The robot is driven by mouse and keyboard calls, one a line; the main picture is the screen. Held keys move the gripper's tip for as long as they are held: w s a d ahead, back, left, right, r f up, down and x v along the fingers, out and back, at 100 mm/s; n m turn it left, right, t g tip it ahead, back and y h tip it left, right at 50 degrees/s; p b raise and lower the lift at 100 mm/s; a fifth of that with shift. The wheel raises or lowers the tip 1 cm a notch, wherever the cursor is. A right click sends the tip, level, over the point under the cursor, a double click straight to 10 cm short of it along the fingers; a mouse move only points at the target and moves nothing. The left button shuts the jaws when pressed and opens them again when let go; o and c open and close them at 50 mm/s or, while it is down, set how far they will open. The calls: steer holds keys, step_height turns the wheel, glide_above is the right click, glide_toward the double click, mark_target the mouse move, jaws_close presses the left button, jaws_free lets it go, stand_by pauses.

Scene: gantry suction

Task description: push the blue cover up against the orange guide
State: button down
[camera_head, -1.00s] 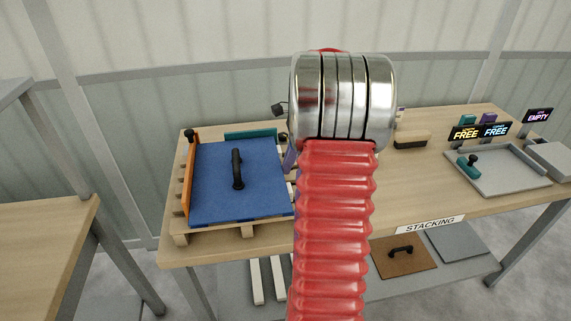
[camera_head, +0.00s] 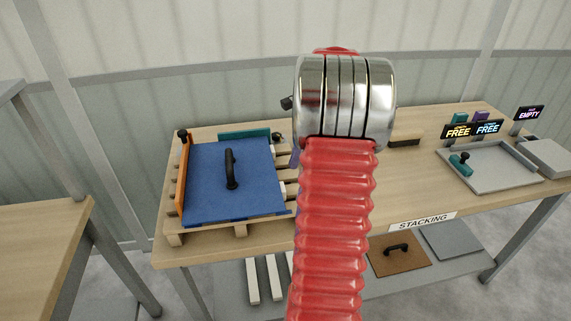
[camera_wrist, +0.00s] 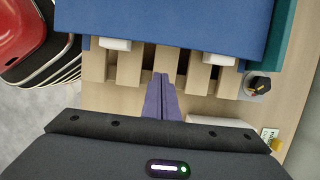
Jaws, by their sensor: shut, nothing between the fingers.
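The blue cover (camera_head: 238,195), a flat square board with a black handle (camera_head: 230,168), lies on the wooden pallet (camera_head: 240,229). The orange guide (camera_head: 181,185) stands upright along the pallet's left side. The cover's left edge lies close along it; I cannot tell whether they touch along the whole length. A teal guide (camera_head: 244,134) runs along the back. In the wrist view, my gripper (camera_wrist: 160,76) has its purple fingers shut and empty, pointing at the cover's (camera_wrist: 165,20) near edge, with a gap between. The head view mostly hides them behind my arm.
White blocks (camera_wrist: 115,43) sit along the cover's edge. A black knob (camera_wrist: 258,83) stands near the teal guide's end. A grey tray (camera_head: 490,165) and signs are at the right.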

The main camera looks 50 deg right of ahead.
steer(key=v, duration=0.8)
steer(key=shift+r, duration=0.4)
step_height(320, 180, down, 4)
steer(key=s+a+n+h, duration=0.1)
steer(key=s+n, duration=0.1)
steer(key=n, duration=0.4)
steer(key=a+n, duration=0.3)
steer(key=a, duration=0.3)
steer(key=a+r+n+h, duration=0.1)
steer(key=a+n, duration=0.2)
steer(key=a, duration=0.3)
steer(key=a+n+h, duration=0.1)
steer(key=a+n, duration=0.2)
steer(key=a, duration=0.3)
steer(key=shift+w+r, duration=0.2)
steer(key=shift+w, duration=0.1)
steer(key=s+a+r+n+t, duration=0.1)
steer(key=s+a+n, duration=0.1)
steer(key=a, duration=0.6)
steer(key=s+a+r+n+t, duration=0.1)
steer(key=s+a+n, duration=0.1)
steer(key=a+n, duration=0.3)
steer(key=s+a+r+n+t, duration=0.1)
steer(key=s+a+n, duration=0.1)
steer(key=a, duration=0.9)
steer(key=shift+s+a+n, duration=0.35)
steer(key=shift+a+n, duration=0.05)
steer(key=shift+n, duration=0.5)
